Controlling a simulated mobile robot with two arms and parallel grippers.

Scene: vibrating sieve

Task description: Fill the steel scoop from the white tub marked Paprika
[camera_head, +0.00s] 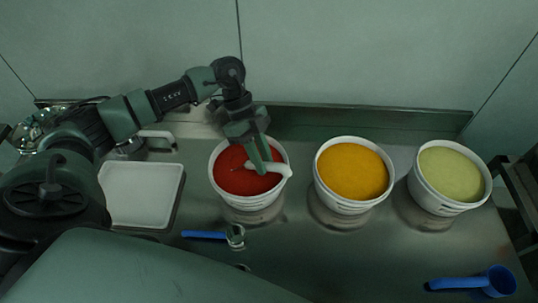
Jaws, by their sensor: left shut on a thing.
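A white tub (219,191) full of red powder (235,181) stands at the centre of the bench; no name is readable on it. My left gripper (263,166) reaches down over this tub from above and is shut on a pale scoop-like tool (280,170). The tool lies at the powder surface, towards the tub's right side. Its far end is partly hidden, and I cannot tell how much powder is in it. A small steel cup (236,237) with a blue handle (204,235) lies on the bench in front of the tub. My right gripper is not in view.
White tubs of orange-yellow powder (345,205) and pale green powder (443,205) stand to the right. A white tray (140,222) lies at left. A blue scoop (497,282) lies at front right. A raised ledge (370,121) runs along the back.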

